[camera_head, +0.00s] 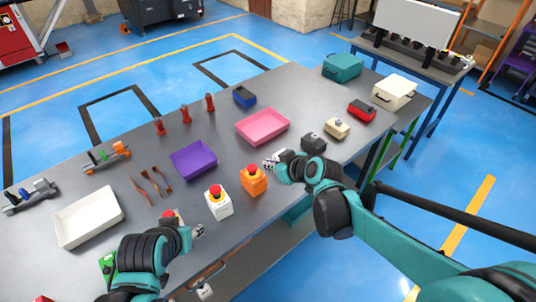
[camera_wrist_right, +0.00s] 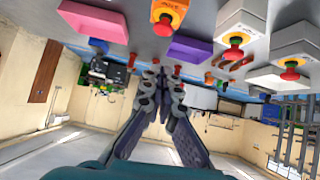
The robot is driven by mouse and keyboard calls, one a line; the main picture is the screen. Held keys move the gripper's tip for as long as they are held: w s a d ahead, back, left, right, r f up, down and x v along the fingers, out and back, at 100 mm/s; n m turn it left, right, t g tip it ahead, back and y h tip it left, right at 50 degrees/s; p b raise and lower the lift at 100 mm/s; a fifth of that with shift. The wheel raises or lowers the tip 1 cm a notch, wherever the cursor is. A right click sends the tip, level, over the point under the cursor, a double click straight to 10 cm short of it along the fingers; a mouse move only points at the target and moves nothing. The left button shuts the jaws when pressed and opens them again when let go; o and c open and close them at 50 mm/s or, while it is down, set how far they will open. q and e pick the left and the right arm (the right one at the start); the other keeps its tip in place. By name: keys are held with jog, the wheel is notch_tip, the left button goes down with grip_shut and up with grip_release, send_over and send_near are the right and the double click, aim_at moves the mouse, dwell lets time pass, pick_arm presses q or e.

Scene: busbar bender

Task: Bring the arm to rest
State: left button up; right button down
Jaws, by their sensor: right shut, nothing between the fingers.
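My right gripper (camera_head: 271,163) is over the grey workbench (camera_head: 330,178), to the right of an orange emergency-stop box (camera_head: 254,181). It is shut and holds nothing. In the right wrist view its two fingers (camera_wrist_right: 161,78) are together, and the view looks tilted. My right arm comes in from the lower right, across the bench's front edge. My left gripper (camera_head: 198,231) is low on the left, beside a white emergency-stop box (camera_head: 219,205); its jaws are too small to judge.
A pink tray (camera_head: 263,127), a purple tray (camera_head: 193,160) and a white tray (camera_head: 89,217) are on the bench. A black box (camera_head: 313,143) stands just right of my right gripper, with a beige one (camera_head: 337,128) and a red one (camera_head: 362,110) beyond.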

jog(key=s+d+f+m+g+h+b, duration=0.1)
jog(key=s+d+f+m+h, duration=0.1)
jog(key=s+d, duration=0.4)
jog(key=s+d+f+m+g+h+b, duration=0.1)
jog(key=s+d+m, duration=0.4)
jog(key=s, duration=0.9)
jog(key=d+f+h+b, duration=0.1)
jog(key=d+h, duration=0.1)
jog(key=shift+d+f+h+b, duration=0.15)
jog(key=shift+f+h+b, duration=0.05)
jog(key=shift+h+b, duration=0.1)
